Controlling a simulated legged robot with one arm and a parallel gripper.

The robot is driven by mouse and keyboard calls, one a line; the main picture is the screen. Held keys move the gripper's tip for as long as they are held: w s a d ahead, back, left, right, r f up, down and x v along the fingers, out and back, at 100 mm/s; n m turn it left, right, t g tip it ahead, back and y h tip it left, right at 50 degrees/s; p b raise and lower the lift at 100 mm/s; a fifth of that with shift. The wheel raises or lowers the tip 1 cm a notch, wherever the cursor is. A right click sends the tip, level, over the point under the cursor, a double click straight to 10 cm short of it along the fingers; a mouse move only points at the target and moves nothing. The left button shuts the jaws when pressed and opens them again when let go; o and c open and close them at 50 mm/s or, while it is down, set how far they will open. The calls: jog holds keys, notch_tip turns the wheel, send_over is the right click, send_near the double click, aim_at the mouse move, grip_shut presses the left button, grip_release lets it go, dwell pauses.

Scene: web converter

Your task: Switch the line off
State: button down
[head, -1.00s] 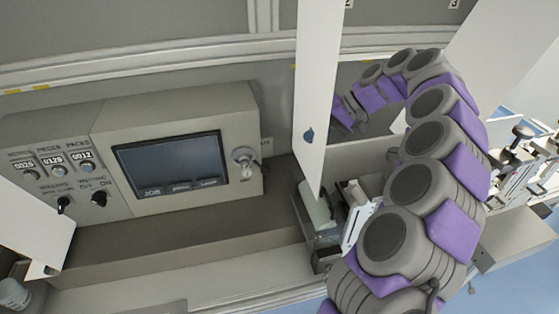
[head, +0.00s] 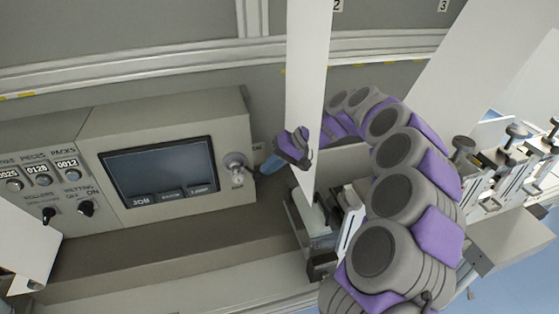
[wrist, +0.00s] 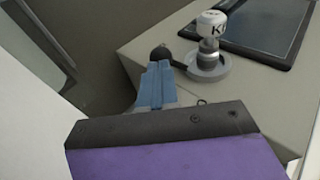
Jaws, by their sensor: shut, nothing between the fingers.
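A round metal switch (head: 236,163) with a knob sits on the right end of the control panel's front, beside the screen. In the wrist view the switch (wrist: 208,56) shows a round base, a white cap with partly readable black letters, and a dark ball-ended lever (wrist: 162,54) sticking out to the left. My gripper (head: 268,168) has blue fingers, shut and empty, just right of the switch in the head view. In the wrist view the gripper fingertips (wrist: 159,66) appear right at the dark ball; I cannot tell whether they touch it.
The control panel (head: 170,110) carries a screen (head: 160,172), counters (head: 40,168) and small black knobs (head: 86,208). A white upright plate (head: 306,80) stands close in front of my arm. A ledge (head: 150,252) runs below the panel.

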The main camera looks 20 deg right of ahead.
jog(key=shift+a+f, duration=0.25)
jog(key=shift+f, duration=0.15)
jog(key=a+f+y+b, duration=0.1)
jog(key=a+f, duration=0.3)
jog(key=f, duration=0.2)
jog(key=shift+f, duration=0.35)
dwell(0.6)
jog(key=shift+d+r, duration=0.1)
dwell(1.3)
jog(key=f+p+v, duration=0.1)
jog(key=p+v, duration=0.1)
jog(key=v, duration=1.5)
jog(key=shift+d+y, duration=0.3)
jog(key=shift+d, duration=0.15)
jog(key=shift+r, duration=0.25)
